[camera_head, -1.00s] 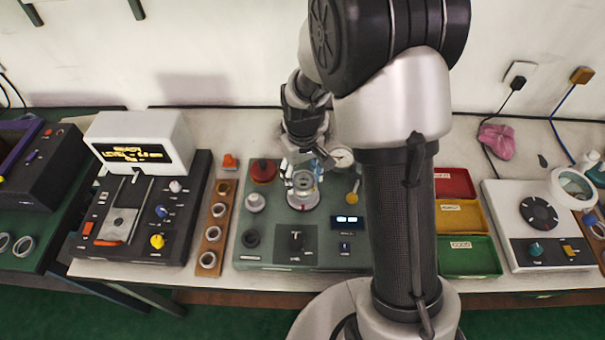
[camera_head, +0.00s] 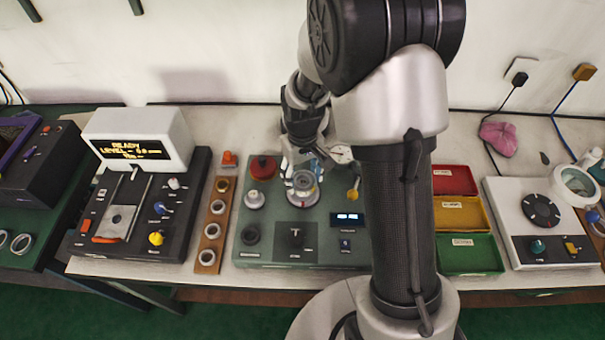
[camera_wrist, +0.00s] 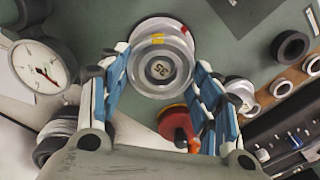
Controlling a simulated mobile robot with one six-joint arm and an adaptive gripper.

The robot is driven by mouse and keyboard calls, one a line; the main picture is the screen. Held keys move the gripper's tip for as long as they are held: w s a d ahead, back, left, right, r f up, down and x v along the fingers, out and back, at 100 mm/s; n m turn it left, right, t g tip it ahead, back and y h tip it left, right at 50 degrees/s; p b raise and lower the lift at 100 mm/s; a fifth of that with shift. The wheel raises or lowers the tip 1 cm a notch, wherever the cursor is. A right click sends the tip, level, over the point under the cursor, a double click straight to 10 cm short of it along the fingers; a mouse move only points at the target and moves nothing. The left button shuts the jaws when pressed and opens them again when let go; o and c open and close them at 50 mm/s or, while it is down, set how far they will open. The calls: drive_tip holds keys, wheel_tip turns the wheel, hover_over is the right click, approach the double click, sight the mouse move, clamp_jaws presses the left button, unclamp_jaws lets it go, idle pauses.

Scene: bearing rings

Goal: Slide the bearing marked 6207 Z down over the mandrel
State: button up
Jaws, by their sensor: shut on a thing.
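My gripper (camera_head: 303,165) is over the green station in the middle of the bench, shut on a metal bearing ring (camera_head: 304,182). In the wrist view the blue-padded fingers of my gripper (camera_wrist: 160,78) flank the bearing (camera_wrist: 138,74), which has a yellow mark on its rim. No 6207 Z marking is readable. The mandrel (camera_wrist: 160,70), with "35" on its top, shows through the bore, roughly centred. A pale round base shows beyond the ring. I cannot tell how far down the mandrel the ring sits.
A dial gauge (camera_wrist: 40,67) and a red knob (camera_wrist: 176,124) stand close to my fingers. A wooden strip (camera_head: 211,225) with several rings lies left of the green station (camera_head: 270,258). Red, yellow and green trays (camera_head: 470,268) stand to the right.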

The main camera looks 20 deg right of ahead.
drive_tip(key=shift+f, duration=0.1)
idle(0.3)
drive_tip(key=shift+f+b, duration=0.35)
drive_tip(key=shift+f, duration=0.1)
drive_tip(key=o, duration=1.4)
wheel_tip(320, 180, up, 12)
idle(0.6)
